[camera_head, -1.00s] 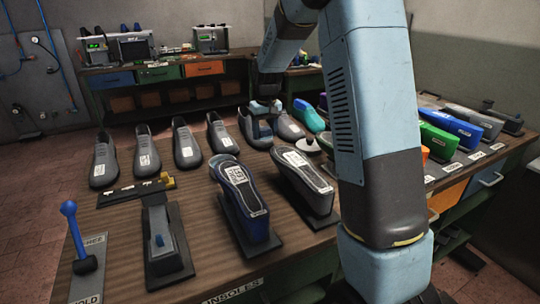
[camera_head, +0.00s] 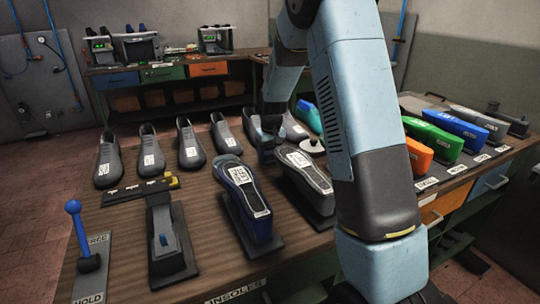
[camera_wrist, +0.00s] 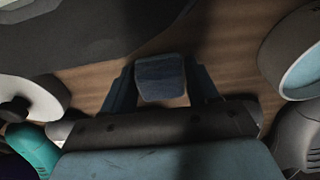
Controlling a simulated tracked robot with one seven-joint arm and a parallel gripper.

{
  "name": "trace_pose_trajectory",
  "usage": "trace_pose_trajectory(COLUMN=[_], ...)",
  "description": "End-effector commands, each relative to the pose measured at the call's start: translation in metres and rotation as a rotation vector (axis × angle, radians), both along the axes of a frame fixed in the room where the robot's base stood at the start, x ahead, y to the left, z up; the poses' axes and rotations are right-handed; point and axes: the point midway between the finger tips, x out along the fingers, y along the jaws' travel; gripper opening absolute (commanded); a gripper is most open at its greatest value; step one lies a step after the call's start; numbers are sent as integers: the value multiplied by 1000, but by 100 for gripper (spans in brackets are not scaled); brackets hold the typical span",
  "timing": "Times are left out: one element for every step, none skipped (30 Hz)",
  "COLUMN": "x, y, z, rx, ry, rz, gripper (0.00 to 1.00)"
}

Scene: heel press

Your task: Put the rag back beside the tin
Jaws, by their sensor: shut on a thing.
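My gripper (camera_wrist: 163,90) is shut on a small blue-grey folded piece that looks like the rag (camera_wrist: 161,78), held between its two dark fingers. Bare wood shows around it; I cannot tell whether the rag touches the bench. In the head view my gripper (camera_head: 268,150) is low over the bench, between the grey shoes and the blue insole press form, and the rag is not clear there. A round pale container with a light blue inside, perhaps the tin (camera_wrist: 300,66), is cut off at the right edge of the wrist view, apart from the rag.
A white disc with a dark knob (camera_wrist: 38,98) lies left of my gripper; it also shows in the head view (camera_head: 311,146). Grey shoes (camera_head: 190,143) stand along the bench behind. A blue-topped form (camera_head: 245,188) and a grey-topped form (camera_head: 305,172) stand in front.

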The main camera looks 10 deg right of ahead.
Motion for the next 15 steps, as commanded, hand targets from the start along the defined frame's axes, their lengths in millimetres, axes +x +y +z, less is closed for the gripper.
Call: trace_pose_trajectory(x=[0, 0, 0, 0, 0, 0, 0, 0, 0, 0, 0, 0, 0, 0, 0], y=[0, 0, 0, 0, 0, 0, 0, 0, 0, 0, 0, 0, 0, 1, 1], z=[0, 0, -1, -2, -1, -1, -1, -1, -1, -1, -1, -1, -1, -1, -1], rx=[0, 0, 0, 0, 0, 0, 0, 0, 0, 0, 0, 0, 0, 0, 0], ry=[0, 0, 1, 1, 1, 1, 1, 1, 0, 1, 1, 0, 1, 0, 0], rz=[0, 0, 0, 0, 0, 0, 0, 0, 0, 0, 0, 0, 0, 0, 0], gripper=[31, 31, 31, 31, 62, 66, 69, 72, 75, 78, 81, 85, 85, 85, 85])
